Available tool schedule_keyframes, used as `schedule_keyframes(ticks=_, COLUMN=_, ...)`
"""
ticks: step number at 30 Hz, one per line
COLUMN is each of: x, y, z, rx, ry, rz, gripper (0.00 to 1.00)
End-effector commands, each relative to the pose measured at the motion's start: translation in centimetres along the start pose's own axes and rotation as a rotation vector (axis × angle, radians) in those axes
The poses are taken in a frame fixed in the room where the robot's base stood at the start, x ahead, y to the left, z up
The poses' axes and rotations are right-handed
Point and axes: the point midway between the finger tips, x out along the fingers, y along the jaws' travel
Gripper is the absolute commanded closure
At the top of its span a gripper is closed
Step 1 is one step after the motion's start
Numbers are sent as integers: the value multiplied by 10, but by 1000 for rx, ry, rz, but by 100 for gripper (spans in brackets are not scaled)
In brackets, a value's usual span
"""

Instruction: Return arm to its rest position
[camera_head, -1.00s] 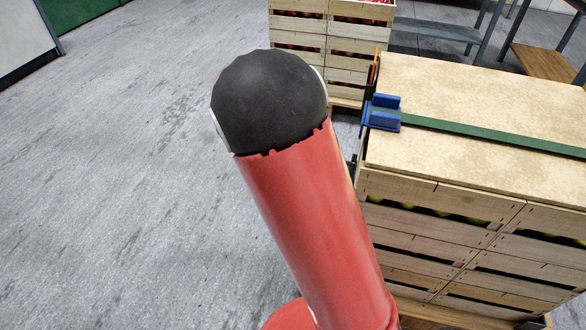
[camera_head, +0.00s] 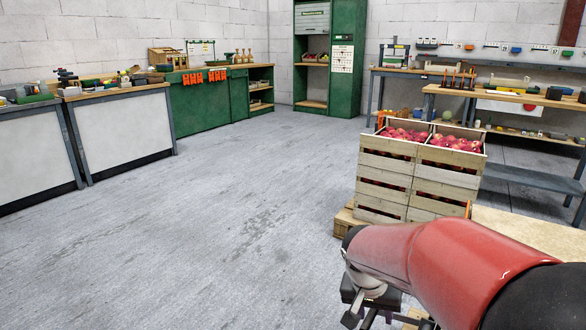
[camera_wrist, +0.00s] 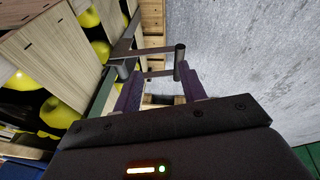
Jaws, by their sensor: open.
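My red arm (camera_head: 430,255), with black joint covers, reaches across the lower right of the head view. The end of the arm is mostly hidden below and behind it. In the wrist view my gripper (camera_wrist: 160,88) is open, with its two purple-grey fingers apart. I see no apple between them. Grey bar-like metal parts show at and beyond the fingers; I cannot tell exactly how they join. A wooden crate (camera_wrist: 38,45) with yellow-green apples (camera_wrist: 60,112) lies close on the left of that view.
A crate stack (camera_head: 385,180) with red apples stands right of centre. A pale crate lid (camera_head: 535,232) lies beside my arm. Workbenches (camera_head: 125,135) line the left, a green cabinet (camera_head: 345,75) the back, and a shelved bench (camera_head: 530,178) the right. The floor (camera_head: 220,220) at centre-left is clear.

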Motion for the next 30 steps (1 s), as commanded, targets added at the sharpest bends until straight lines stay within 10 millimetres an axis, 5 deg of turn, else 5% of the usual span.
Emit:
schedule_keyframes(ticks=6, x=-65, y=37, z=51, rx=-109, ry=61, rz=-184, gripper=59)
schedule_keyframes(ticks=12, x=-102, y=57, z=102, rx=-230, ry=170, rz=-275, gripper=59)
schedule_keyframes(ticks=19, x=-117, y=63, z=133, rx=-316, ry=253, rz=-300, gripper=59)
schedule_keyframes(ticks=30, x=-118, y=64, z=137, rx=-329, ry=263, rz=-301, gripper=59)
